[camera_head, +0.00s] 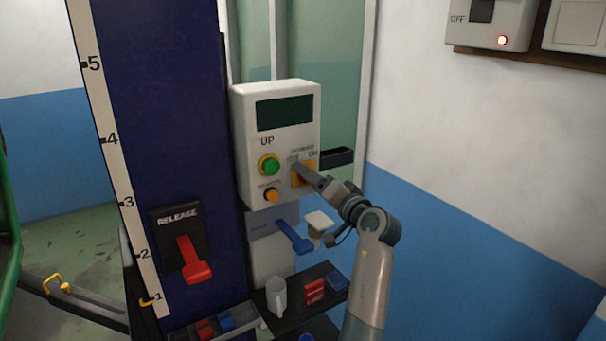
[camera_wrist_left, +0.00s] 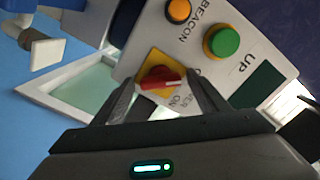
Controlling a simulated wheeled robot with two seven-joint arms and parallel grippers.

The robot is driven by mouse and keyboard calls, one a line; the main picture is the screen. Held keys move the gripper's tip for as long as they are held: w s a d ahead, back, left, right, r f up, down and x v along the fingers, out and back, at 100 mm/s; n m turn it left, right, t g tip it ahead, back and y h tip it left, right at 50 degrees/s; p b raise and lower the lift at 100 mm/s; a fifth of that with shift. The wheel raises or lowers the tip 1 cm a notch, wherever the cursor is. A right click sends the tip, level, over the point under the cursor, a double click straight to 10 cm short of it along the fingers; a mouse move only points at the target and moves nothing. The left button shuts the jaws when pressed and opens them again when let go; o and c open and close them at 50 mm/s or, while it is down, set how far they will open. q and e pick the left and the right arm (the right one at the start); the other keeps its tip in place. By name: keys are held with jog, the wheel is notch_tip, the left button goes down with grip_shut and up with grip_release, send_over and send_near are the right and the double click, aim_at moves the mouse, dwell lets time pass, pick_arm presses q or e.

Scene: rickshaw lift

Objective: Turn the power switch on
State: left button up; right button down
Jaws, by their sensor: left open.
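The power switch is a red rotary knob on a yellow plate (camera_head: 308,179) on the white control box (camera_head: 241,155). In the left wrist view the red knob (camera_wrist_left: 162,79) sits between the two fingers, beside printed "ON" lettering. My left gripper (camera_head: 302,170) has its fingers at the switch, one on each side of the knob, open; it also shows in the left wrist view (camera_wrist_left: 162,95). I cannot tell whether the fingers touch the knob. In the head view the gripper hides the knob. My right gripper is not in view.
A green UP button (camera_head: 270,166) and an orange beacon knob (camera_head: 271,195) sit left of the switch. A red release lever (camera_head: 195,262) is on the blue column.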

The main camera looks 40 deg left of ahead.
pick_arm(q)
jog(key=shift+w+a, duration=0.1)
jog(key=shift+a, duration=0.15)
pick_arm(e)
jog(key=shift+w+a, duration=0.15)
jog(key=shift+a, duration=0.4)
pick_arm(q)
jog(key=shift+d+r, duration=0.1)
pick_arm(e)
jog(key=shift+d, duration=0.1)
pick_arm(q)
jog(key=shift+c, duration=0.9)
jog(key=c, duration=0.9)
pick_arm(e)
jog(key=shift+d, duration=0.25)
